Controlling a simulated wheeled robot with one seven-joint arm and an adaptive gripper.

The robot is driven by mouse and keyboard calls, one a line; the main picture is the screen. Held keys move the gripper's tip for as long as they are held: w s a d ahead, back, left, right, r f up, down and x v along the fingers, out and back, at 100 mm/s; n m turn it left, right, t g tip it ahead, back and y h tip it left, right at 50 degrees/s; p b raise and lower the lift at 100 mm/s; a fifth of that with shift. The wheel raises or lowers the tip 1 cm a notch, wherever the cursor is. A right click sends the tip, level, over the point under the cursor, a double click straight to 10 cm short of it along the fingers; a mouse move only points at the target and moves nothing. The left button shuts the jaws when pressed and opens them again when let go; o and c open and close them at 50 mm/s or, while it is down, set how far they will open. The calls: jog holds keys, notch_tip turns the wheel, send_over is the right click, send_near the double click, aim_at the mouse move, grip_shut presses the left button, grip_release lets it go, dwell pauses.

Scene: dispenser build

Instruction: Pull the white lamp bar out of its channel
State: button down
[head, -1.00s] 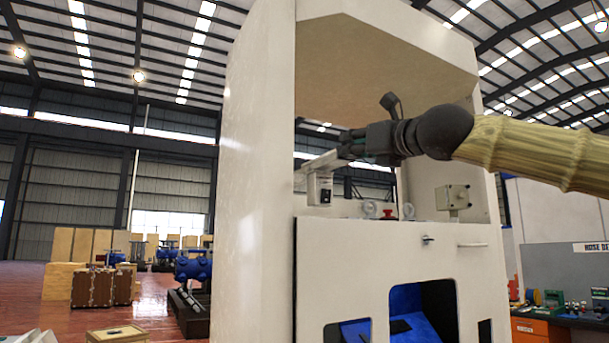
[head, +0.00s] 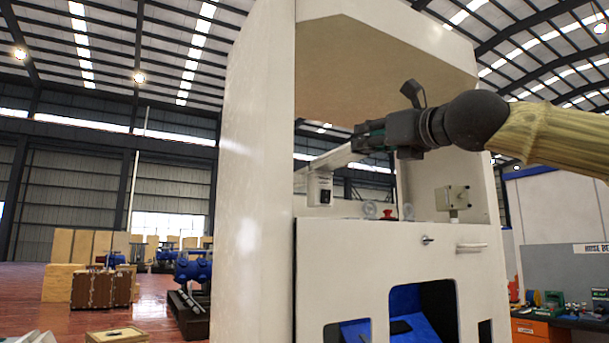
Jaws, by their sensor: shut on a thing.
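The white lamp bar (head: 333,158) shows as a pale bar inside the upper opening of the white dispenser cabinet (head: 258,180). It runs from the left side of the opening up to my gripper. My gripper (head: 362,139) is shut on its right end. The bar slopes slightly upward to the right. Its left end is hidden behind the cabinet's left wall, so I cannot tell how much of it sits in the channel. The channel itself is not clear to see.
A small box with a black face (head: 320,188) hangs just below the bar. A red knob (head: 389,215), round gauges and a grey switch box (head: 453,198) stand on the ledge below. The cabinet's walls and sloped top panel (head: 385,70) enclose the opening.

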jog(key=r+v, duration=0.1)
jog(key=v, duration=0.5)
jog(key=shift+s+d, duration=0.15)
jog(key=shift+s, duration=0.15)
dwell(0.5)
dwell(0.4)
